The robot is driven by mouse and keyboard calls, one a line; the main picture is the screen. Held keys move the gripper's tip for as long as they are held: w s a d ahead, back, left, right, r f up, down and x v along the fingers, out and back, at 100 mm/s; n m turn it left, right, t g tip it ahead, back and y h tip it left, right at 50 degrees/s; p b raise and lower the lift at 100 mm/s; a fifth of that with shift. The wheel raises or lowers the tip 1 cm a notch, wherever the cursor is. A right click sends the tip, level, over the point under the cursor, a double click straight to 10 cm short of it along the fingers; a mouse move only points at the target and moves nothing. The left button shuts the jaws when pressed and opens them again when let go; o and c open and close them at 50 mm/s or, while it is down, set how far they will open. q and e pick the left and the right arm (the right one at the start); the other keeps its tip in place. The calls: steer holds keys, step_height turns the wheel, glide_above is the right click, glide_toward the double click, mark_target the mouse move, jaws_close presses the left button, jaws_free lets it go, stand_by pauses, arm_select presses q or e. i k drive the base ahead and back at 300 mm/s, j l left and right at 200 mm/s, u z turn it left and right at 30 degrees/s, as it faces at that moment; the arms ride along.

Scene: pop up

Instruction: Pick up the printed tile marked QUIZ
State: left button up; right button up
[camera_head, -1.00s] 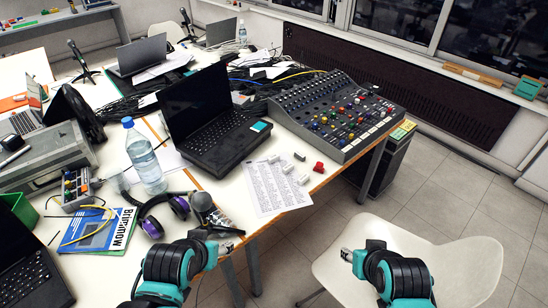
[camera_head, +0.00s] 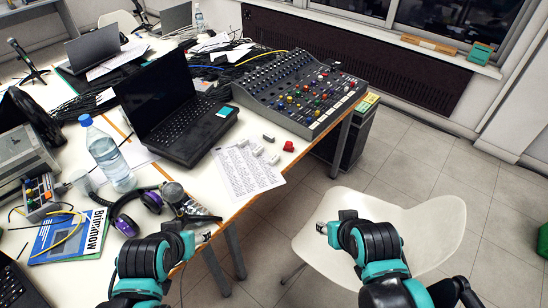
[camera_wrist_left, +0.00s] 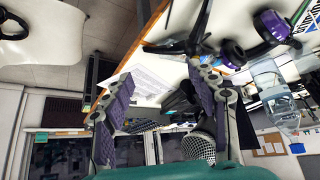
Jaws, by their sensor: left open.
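I cannot read QUIZ on anything in view. Small pieces lie near the front edge of the table: a dark grey one (camera_head: 268,137), white ones (camera_head: 258,151) on or beside a printed sheet (camera_head: 243,172), and a red one (camera_head: 288,146). A cyan square (camera_head: 227,111) lies on the laptop's corner. My left gripper (camera_head: 206,237) is at the table's front edge, nearer me than the sheet; in the left wrist view its fingers (camera_wrist_left: 165,100) are apart with nothing clearly held. My right gripper (camera_head: 322,228) is over the white chair, away from the pieces; its jaws are unclear.
The mixing desk (camera_head: 300,92) stands behind the pieces, and the black laptop (camera_head: 178,125) to their left. Headphones (camera_head: 130,212), a bottle (camera_head: 108,155) and a microphone (camera_head: 175,196) crowd the left. A white chair (camera_head: 420,225) stands at right.

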mark_target(242, 142)
steer(key=j+z, duration=0.3)
steer(key=z, duration=0.15)
steer(key=k+j+z, duration=0.1)
steer(key=j+z, duration=0.2)
steer(key=z, duration=0.15)
steer(key=k+j+z, duration=0.1)
steer(key=j+z, duration=0.2)
steer(key=z, duration=0.15)
